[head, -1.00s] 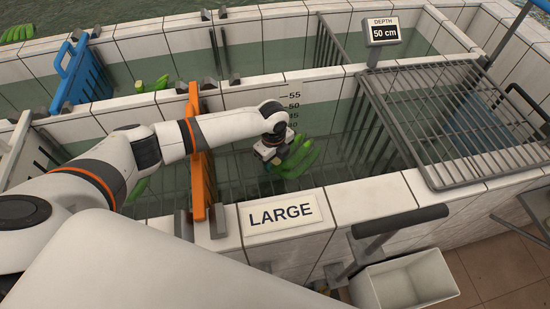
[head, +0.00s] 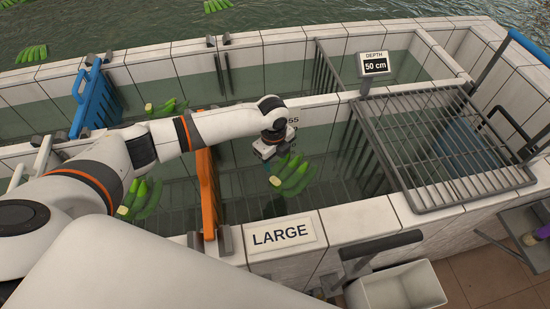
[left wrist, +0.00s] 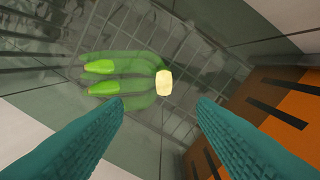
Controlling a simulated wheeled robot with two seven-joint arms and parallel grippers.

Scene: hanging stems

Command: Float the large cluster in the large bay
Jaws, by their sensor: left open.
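The large cluster (head: 292,174), a hand of green bananas, lies in the water of the large bay (head: 238,172), behind the LARGE sign (head: 282,236). In the left wrist view the cluster (left wrist: 120,76) has a pale cut crown; two bananas look bright at the surface and the others look dull under water. My left gripper (head: 271,160) is above the water beside the crown end, its tips partly hidden in the head view. In the left wrist view its teal fingers (left wrist: 161,104) are apart, with the crown beyond the gap and nothing gripped. My right gripper is not in view.
An orange slotted gate (head: 208,190) bounds the bay on the left. Other green clusters float left of the gate (head: 138,198) and in the back channel (head: 165,106).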

